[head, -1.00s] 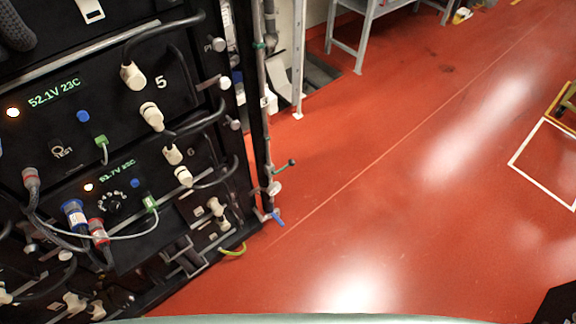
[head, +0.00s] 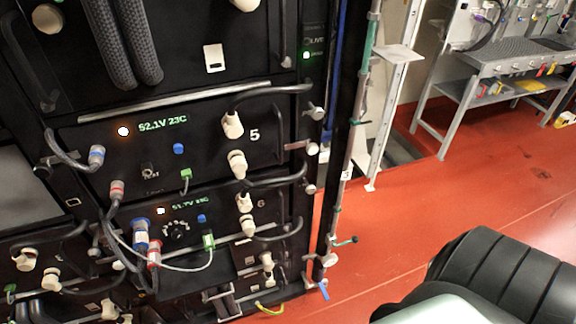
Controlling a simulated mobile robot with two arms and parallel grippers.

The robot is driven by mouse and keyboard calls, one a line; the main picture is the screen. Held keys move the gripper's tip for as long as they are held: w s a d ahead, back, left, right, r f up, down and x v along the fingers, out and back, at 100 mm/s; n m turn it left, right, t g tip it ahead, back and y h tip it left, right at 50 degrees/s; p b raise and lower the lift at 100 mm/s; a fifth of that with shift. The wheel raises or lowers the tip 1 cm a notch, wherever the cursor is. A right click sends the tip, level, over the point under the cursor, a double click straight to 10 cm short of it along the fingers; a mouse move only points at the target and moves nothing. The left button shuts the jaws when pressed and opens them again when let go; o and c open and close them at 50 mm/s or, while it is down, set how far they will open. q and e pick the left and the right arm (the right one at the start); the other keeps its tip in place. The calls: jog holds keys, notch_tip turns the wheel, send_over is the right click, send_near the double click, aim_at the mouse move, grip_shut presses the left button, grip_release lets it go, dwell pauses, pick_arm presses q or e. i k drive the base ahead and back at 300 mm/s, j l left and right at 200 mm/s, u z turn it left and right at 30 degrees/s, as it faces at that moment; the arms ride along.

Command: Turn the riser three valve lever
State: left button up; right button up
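A thin vertical riser pipe (head: 357,130) runs down just right of the black battery rack, with a small white tag that seems to read 3 (head: 346,175). Low on the pipe a dark lever with a green tip (head: 345,241) sticks out to the right. Below it, near the floor, a blue lever (head: 323,291) hangs tilted down beside a pale round fitting (head: 328,260). I cannot tell for certain which lever is the riser three valve lever. Neither of my grippers is in view.
The battery rack (head: 90,190) fills the left, with cables, plugs and lit displays. A grey metal bench (head: 470,95) stands at the back right. Red floor (head: 420,215) lies open between. A black ribbed part of my own body covers the lower right.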

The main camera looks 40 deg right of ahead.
aim_at(354, 239)
jog(key=l+u, duration=0.25)
jog(key=l, duration=0.2)
jog(key=k+l+u, duration=0.1)
jog(key=l+u, duration=0.15)
jog(key=l, duration=0.2)
jog(key=k+l+u, duration=0.1)
jog(key=l+u, duration=0.15)
jog(key=l, duration=0.15)
jog(key=k+l+u, duration=0.1)
jog(key=l+u, duration=0.2)
jog(key=k+l+u, duration=0.25)
jog(key=l, duration=0.25)
jog(key=k+l+u, duration=0.5)
jog(key=l, duration=0.15)
jog(key=i, duration=0.1)
